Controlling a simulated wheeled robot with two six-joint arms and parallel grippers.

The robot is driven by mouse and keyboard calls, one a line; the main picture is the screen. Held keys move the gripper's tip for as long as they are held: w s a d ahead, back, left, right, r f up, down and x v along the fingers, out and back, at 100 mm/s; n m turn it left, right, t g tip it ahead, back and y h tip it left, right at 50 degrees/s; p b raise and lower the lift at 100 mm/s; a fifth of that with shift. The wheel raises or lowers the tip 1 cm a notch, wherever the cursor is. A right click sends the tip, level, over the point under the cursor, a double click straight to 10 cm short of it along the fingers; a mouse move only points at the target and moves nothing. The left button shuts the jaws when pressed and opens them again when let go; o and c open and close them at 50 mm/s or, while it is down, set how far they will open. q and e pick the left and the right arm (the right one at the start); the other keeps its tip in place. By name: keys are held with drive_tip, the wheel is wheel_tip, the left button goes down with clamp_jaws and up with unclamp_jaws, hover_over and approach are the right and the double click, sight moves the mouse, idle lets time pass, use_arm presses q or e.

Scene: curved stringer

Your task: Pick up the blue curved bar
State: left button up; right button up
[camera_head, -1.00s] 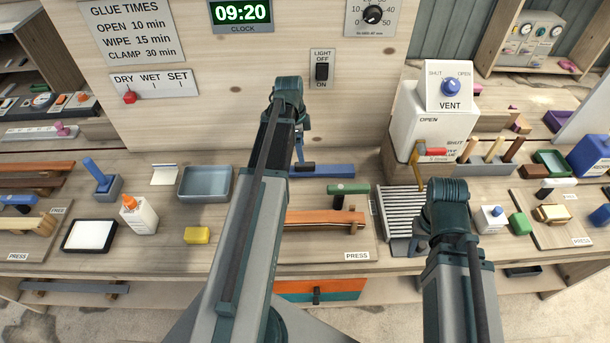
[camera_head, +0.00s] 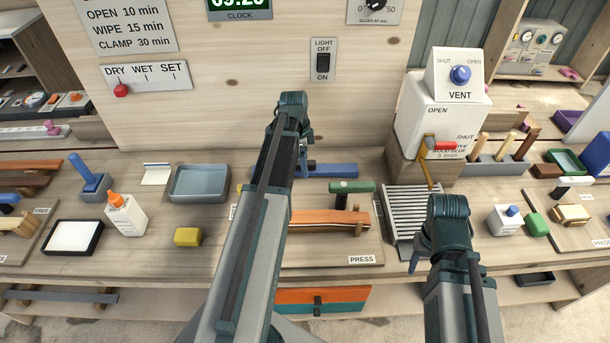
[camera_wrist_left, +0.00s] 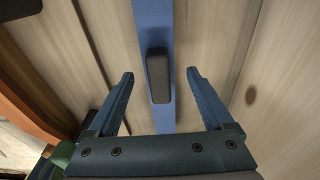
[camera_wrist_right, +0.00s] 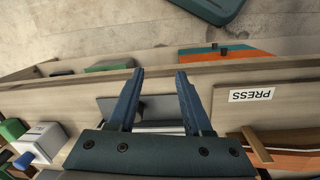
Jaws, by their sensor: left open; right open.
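The blue bar (camera_head: 330,170) lies on the bench near the back wall, partly hidden by my left arm. It has a dark grip block on it. In the left wrist view the bar (camera_wrist_left: 152,22) runs lengthwise between my fingers, and the dark grip (camera_wrist_left: 158,76) shows just ahead of the fingertips' midline. My left gripper (camera_wrist_left: 158,78) is open, with one finger on each side of the bar, gap visible on both sides. My right gripper (camera_wrist_right: 158,75) is open and empty over the bench's front edge; it also shows in the head view (camera_head: 415,264).
An orange-brown curved piece with a green-handled tool (camera_head: 351,187) lies on the press board in front of the bar. A slatted rack (camera_head: 406,212) stands to its right, a grey tray (camera_head: 199,183) to its left. The wall rises close behind.

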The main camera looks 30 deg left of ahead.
use_arm(q)
wheel_tip(320, 180, down, 2)
drive_tip(key=shift+d+f+b, duration=0.1)
drive_tip(key=shift+b, duration=0.45)
clamp_jaws()
